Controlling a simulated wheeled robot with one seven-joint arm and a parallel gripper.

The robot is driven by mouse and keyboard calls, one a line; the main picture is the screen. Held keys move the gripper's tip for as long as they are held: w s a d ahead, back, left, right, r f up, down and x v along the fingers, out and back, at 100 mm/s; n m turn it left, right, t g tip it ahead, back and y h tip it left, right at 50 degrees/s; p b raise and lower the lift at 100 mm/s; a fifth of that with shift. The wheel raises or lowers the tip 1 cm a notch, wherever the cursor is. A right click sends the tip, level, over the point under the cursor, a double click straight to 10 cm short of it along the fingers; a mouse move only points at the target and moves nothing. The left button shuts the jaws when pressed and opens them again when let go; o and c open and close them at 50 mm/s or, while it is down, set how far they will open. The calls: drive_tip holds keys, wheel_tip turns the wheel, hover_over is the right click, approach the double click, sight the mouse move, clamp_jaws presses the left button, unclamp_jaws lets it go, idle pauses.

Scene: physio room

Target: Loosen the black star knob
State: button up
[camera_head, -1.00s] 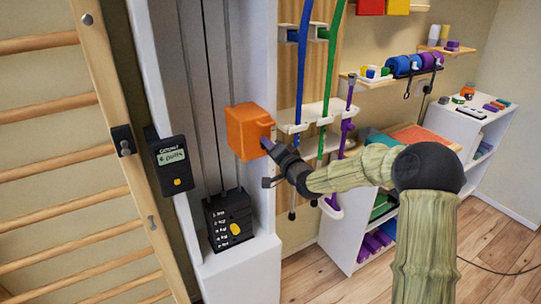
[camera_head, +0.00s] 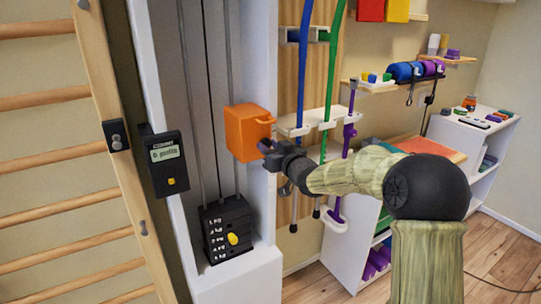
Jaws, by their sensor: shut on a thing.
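The orange carriage block (camera_head: 246,133) sits on the vertical rods of the white pulley column. My gripper (camera_head: 267,147) is at the right side of this block, with its dark fingers pointing left and touching or nearly touching it. It is shut on a small dark part there, which fits the black star knob. The knob's shape is hidden by the fingers and too small to make out. My arm comes in from the lower right.
A black counter box (camera_head: 165,163) with a small display is on the column's left. A weight stack (camera_head: 228,230) with a yellow knob stands below the carriage. Blue (camera_head: 303,80) and green (camera_head: 330,80) tubes hang close to the right of my gripper. A white shelf (camera_head: 345,258) stands behind my arm.

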drive_tip(key=n+b, duration=1.5)
drive_tip(key=n, duration=0.9)
drive_tip(key=shift+n+b, duration=0.3)
drive_tip(key=shift+b, duration=0.05)
drive_tip(key=o, duration=1)
drive_tip(key=shift+c, duration=0.2)
drive_tip(key=shift+s, duration=0.1)
drive_tip(key=v, duration=1.7)
drive_tip(key=shift+d+f, duration=0.1)
drive_tip(key=shift+d, duration=0.05)
